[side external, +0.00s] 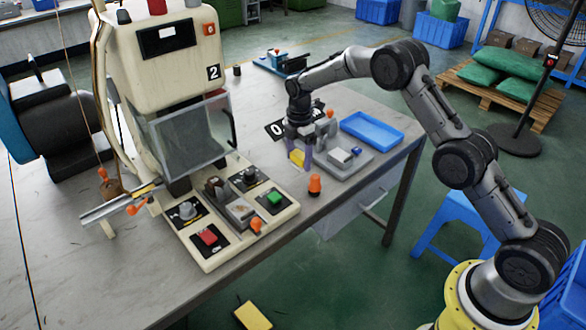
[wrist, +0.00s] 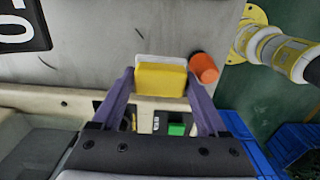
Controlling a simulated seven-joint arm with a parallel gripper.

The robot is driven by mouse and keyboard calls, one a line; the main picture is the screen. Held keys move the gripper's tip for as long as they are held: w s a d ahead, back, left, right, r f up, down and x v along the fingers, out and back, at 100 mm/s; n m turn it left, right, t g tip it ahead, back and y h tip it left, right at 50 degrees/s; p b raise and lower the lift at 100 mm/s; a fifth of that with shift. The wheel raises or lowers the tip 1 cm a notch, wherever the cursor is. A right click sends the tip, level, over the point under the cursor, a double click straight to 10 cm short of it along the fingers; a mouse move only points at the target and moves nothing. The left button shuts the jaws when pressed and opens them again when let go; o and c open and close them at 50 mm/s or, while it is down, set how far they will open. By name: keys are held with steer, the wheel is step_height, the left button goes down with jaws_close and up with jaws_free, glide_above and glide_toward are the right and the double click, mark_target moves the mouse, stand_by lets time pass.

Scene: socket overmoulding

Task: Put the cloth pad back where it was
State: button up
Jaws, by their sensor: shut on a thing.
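A yellow pad with a white edge, which I take to be the cloth pad (wrist: 161,80), sits between the purple fingers of my gripper (wrist: 160,88) in the wrist view. My gripper is shut on it. In the side view my gripper (side external: 302,154) points down over the grey table, left of a grey fixture, with the yellow pad (side external: 296,158) low between its fingers. I cannot tell whether the pad touches the table. The fingers hide part of it.
An orange-capped object (side external: 315,185) stands close by; the wrist view also shows it (wrist: 204,67). The grey fixture (side external: 358,167) and blue tray (side external: 372,128) lie to the right. The machine's button panel (side external: 225,212) is on the left. A yellow piece (side external: 253,315) lies on the floor.

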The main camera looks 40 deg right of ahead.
mark_target(293, 160)
steer(key=w+f, duration=0.2)
steer(key=f, duration=0.1)
steer(key=shift+w+d+f, duration=0.1)
steer(key=shift+w+f, duration=0.05)
steer(key=shift+w, duration=0.25)
steer(key=shift+f, duration=1.4)
steer(key=shift+f, duration=0.1)
steer(key=o, duration=1.1)
step_height(293, 160, up, 12)
steer(key=shift+s+r, duration=0.1)
steer(key=shift+r, duration=0.1)
